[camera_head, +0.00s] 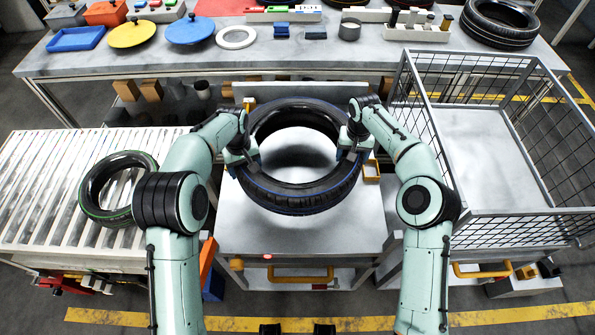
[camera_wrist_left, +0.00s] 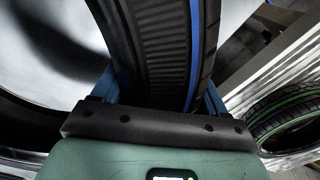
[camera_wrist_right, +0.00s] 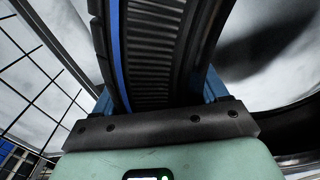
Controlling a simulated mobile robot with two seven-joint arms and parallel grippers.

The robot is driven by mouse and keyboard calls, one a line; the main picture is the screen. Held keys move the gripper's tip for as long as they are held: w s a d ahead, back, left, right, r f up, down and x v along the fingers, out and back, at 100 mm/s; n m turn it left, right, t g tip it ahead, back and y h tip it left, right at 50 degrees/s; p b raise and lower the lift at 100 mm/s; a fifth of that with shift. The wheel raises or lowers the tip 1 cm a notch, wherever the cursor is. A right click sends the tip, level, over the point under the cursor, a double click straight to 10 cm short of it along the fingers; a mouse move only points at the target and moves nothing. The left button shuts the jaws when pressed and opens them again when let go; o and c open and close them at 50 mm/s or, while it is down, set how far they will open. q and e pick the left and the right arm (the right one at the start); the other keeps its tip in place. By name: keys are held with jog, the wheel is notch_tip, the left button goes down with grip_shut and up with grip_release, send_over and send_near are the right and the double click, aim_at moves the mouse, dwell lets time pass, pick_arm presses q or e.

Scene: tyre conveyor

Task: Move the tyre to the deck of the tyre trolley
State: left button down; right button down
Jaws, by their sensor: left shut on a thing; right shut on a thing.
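A large black tyre with a blue stripe (camera_head: 300,196) lies flat, level, over the middle grey-topped cart (camera_head: 270,235). I cannot tell whether its underside touches the top. My left gripper (camera_head: 242,157) is shut on the left side of the tyre wall, one finger inside the ring and one outside. My right gripper (camera_head: 350,150) is shut on the right side in the same way. The blue-striped tyre fills the jaws in the left wrist view (camera_wrist_left: 160,50) and the right wrist view (camera_wrist_right: 150,50). The pictures do not settle which cart is the tyre trolley.
A smaller green-striped tyre (camera_head: 97,203) lies on the roller conveyor (camera_head: 35,200) at left. A mesh-sided cart (camera_head: 485,150) with an empty floor stands at right. A long workbench (camera_head: 300,58) with lids, boxes and another tyre (camera_head: 498,22) runs across the back.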

pick_arm(q)
jog(key=shift+w+r, duration=0.1)
pick_arm(e)
jog(key=shift+w+r, duration=0.1)
